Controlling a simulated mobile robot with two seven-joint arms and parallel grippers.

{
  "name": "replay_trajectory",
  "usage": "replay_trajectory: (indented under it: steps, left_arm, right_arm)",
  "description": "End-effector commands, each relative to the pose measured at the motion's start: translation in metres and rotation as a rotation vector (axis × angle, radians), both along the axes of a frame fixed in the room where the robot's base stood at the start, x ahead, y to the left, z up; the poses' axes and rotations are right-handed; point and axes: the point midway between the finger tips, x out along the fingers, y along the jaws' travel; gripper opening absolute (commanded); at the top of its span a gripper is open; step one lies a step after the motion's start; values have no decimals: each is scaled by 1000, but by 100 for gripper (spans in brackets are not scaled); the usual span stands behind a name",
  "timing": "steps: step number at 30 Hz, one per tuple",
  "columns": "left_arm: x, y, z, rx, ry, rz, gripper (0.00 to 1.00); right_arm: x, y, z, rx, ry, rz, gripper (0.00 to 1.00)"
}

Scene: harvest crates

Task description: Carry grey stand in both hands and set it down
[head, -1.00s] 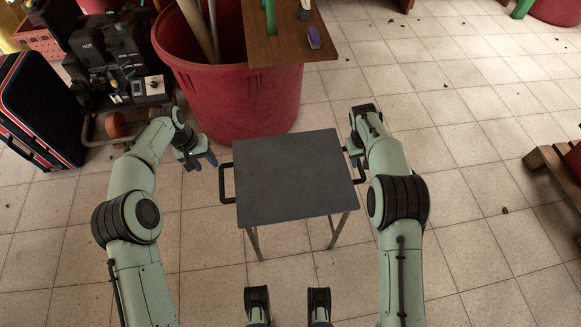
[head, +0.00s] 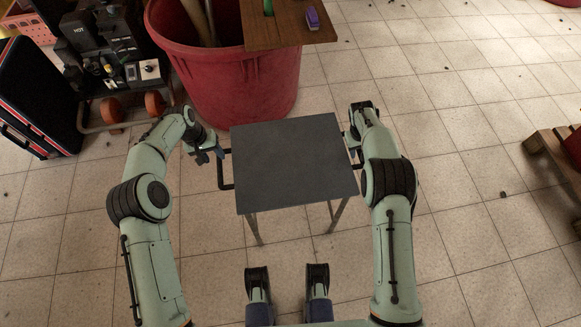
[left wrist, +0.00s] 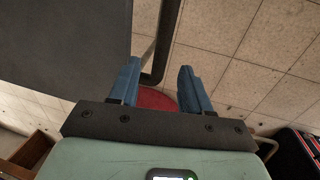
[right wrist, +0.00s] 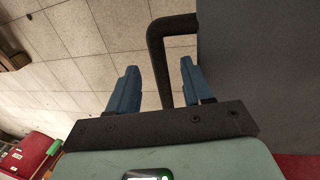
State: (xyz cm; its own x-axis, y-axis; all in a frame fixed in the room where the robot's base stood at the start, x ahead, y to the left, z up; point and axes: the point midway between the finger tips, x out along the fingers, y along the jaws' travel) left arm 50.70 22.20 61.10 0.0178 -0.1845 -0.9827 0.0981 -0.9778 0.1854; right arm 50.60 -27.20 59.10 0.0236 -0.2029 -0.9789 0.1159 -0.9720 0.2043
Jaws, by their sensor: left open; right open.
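The grey stand (head: 295,165) has a flat square top on thin legs and stands on the tiled floor in front of me, with a black handle on each side. My left gripper (head: 212,156) is open at the far end of the left handle (head: 224,172); in the left wrist view that handle (left wrist: 163,50) reaches between the blue fingers (left wrist: 160,85). My right gripper (head: 352,150) is open at the right side; in the right wrist view the right handle (right wrist: 158,62) lies between its fingers (right wrist: 158,88). Neither gripper is closed on a handle.
A large red tub (head: 235,85) stands just behind the stand, with a wooden board (head: 288,30) above its right side. Black machinery (head: 115,60) and a dark case (head: 35,95) are at left. A wooden pallet (head: 555,165) is at right.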

Motion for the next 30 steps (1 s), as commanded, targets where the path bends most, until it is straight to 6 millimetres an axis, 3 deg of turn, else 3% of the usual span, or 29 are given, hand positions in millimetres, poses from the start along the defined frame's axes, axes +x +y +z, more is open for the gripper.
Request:
replay_trajectory:
  steps: [3, 9, 23, 24, 28, 30]
  left_arm:
    - [0, -5, -23, -1, 2, 0, 48]
    - [1, -9, -49, -1, 0, 1, 48]
    - [1, -11, -60, 0, -1, 1, 48]
    - [1, -11, -60, 0, -1, 1, 41]
    - [1, -11, -60, 0, -1, 0, 0]
    - [1, -11, -60, 0, -1, 0, 0]
  right_arm:
    - [0, -5, -24, -1, 2, 1, 50]
    - [1, -10, -50, 0, 1, 1, 50]
    - [2, -13, -60, 0, -1, 1, 50]
    - [2, -13, -60, 0, -1, 1, 44]
    - [2, -12, -60, 0, -1, 0, 1]
    - [2, -12, -60, 0, -1, 0, 0]
